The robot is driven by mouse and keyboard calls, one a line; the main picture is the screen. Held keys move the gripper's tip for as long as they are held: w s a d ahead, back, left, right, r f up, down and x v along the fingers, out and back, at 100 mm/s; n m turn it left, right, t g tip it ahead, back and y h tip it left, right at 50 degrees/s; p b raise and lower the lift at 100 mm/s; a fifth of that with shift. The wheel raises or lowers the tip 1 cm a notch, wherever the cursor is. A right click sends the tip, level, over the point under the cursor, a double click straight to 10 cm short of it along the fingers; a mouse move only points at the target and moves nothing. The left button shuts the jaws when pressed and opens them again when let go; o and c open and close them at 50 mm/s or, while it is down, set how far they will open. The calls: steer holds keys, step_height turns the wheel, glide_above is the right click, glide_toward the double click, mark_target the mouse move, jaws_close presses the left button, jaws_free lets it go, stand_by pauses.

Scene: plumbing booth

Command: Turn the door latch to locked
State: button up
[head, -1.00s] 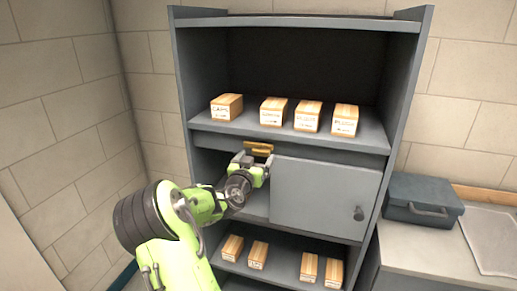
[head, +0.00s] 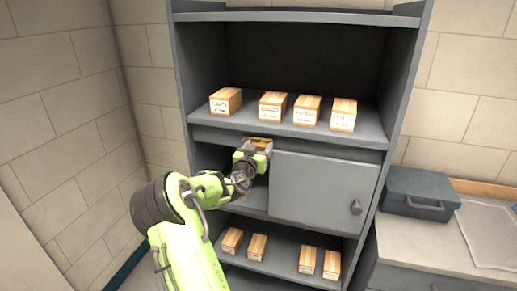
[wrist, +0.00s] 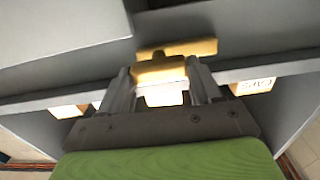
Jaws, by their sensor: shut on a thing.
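The brass latch (head: 264,139) is on the grey strip below the upper shelf, above the door's left end. It also shows in the wrist view (wrist: 180,49), as a bar with a brass part reaching between my fingers. My gripper (wrist: 162,78) is shut on that brass part, one finger on each side. In the head view my gripper (head: 256,148) covers the lower part of the latch. The grey door (head: 315,194) covers the right part of the middle compartment. Whether the latch is at locked cannot be told.
The grey cabinet (head: 183,110) has several labelled boxes on the upper shelf (head: 245,125) and more on the lower shelf (head: 281,268). The door has a dark knob (head: 356,207). A dark toolbox (head: 420,192) stands on the counter at right. The compartment left of the door is open.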

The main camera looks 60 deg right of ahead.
steer(key=shift+c, duration=0.7)
steer(key=shift+n, duration=0.4)
steer(key=n, duration=1.7)
steer(key=shift+w+p, duration=0.3)
steer(key=shift+p, duration=0.05)
